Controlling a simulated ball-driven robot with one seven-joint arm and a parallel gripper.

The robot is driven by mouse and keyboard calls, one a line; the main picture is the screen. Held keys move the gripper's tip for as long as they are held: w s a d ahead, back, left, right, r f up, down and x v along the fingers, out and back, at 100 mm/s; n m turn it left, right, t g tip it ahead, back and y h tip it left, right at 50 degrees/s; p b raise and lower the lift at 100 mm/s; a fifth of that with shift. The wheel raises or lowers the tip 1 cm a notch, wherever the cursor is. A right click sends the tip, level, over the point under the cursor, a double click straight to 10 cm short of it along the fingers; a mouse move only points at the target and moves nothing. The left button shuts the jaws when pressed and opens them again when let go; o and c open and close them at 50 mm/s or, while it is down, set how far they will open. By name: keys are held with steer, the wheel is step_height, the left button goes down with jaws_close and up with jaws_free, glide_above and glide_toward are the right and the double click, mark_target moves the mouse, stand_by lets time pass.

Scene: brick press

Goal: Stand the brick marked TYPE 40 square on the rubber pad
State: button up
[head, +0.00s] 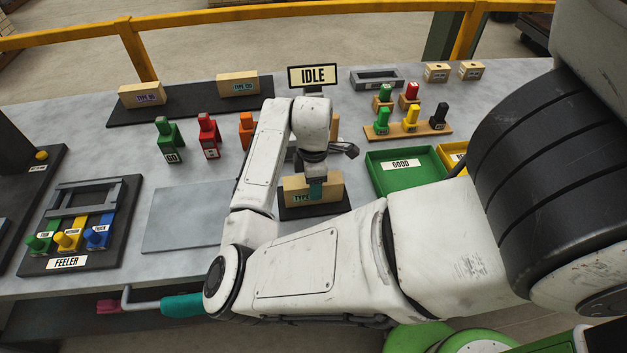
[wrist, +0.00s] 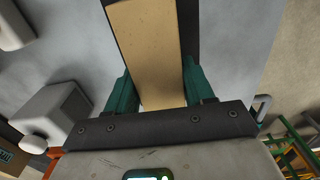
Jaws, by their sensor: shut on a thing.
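A tan brick (head: 296,190) is held over the dark rubber pad (head: 312,213) at the middle front of the table. Its front label reads TYPE, but a teal finger hides the number. My gripper (head: 315,187) is shut on this brick from above. The brick looks upright and roughly in line with the pad. I cannot tell whether its underside touches the pad.
Two more labelled bricks, one left (head: 142,95) and one right (head: 238,84), lie on a dark mat at the back. A green GOOD tray (head: 405,178) stands right, coloured stamps (head: 208,137) behind, a FEELER board (head: 75,262) left. A grey plate (head: 190,217) lies left of the pad.

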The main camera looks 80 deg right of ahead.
steer(key=o, duration=1.1)
steer(key=shift+c, duration=0.2)
step_height(320, 180, up, 11)
steer(key=shift+f, duration=0.1)
